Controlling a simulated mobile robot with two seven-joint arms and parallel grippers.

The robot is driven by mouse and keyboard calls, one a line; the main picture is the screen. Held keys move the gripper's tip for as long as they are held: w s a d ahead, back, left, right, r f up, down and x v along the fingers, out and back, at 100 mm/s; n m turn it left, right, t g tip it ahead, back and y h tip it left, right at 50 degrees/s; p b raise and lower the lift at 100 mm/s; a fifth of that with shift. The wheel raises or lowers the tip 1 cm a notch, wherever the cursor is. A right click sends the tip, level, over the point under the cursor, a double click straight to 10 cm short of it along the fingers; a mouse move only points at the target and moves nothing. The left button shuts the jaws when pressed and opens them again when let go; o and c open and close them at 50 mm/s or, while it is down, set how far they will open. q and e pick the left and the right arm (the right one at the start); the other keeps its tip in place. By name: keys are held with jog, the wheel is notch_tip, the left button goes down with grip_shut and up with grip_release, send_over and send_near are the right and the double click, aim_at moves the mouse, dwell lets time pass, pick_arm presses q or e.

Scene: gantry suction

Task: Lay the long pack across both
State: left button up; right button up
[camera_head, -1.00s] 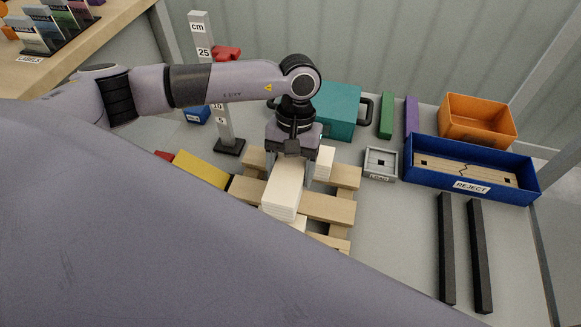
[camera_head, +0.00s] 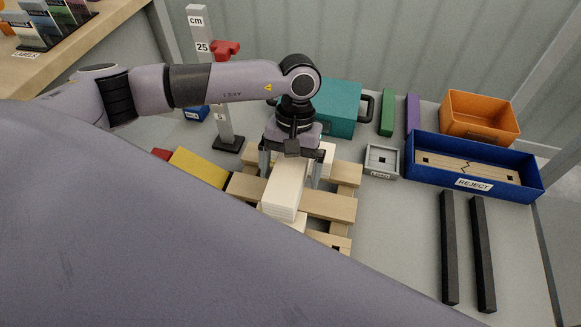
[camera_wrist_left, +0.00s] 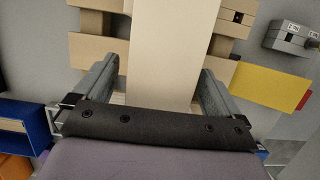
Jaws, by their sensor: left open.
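The long cream pack (camera_head: 286,188) lies flat above a wooden pallet (camera_head: 330,205), pointing away from me. Part of a lower cream pack (camera_head: 297,224) shows under its near end. Another cream pack (camera_head: 328,158) stands at its far right, partly behind my gripper. My left gripper (camera_head: 291,172) is open, with one finger on each side of the long pack's far part. In the left wrist view, the long pack (camera_wrist_left: 172,45) runs between the spread fingers, with gaps on both sides. What bears its far end is hidden. My right gripper is not in view.
A teal case (camera_head: 338,108) stands behind the pallet. A grey box (camera_head: 381,161), a blue REJECT tray (camera_head: 475,185) and two black bars (camera_head: 449,245) are to the right. A height gauge (camera_head: 222,120) and a yellow block (camera_head: 198,168) are left. My own arm covers the foreground.

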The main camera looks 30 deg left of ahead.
aim_at(291, 163)
pick_arm(q)
jog(key=v, duration=0.7)
jog(key=shift+r, duration=0.15)
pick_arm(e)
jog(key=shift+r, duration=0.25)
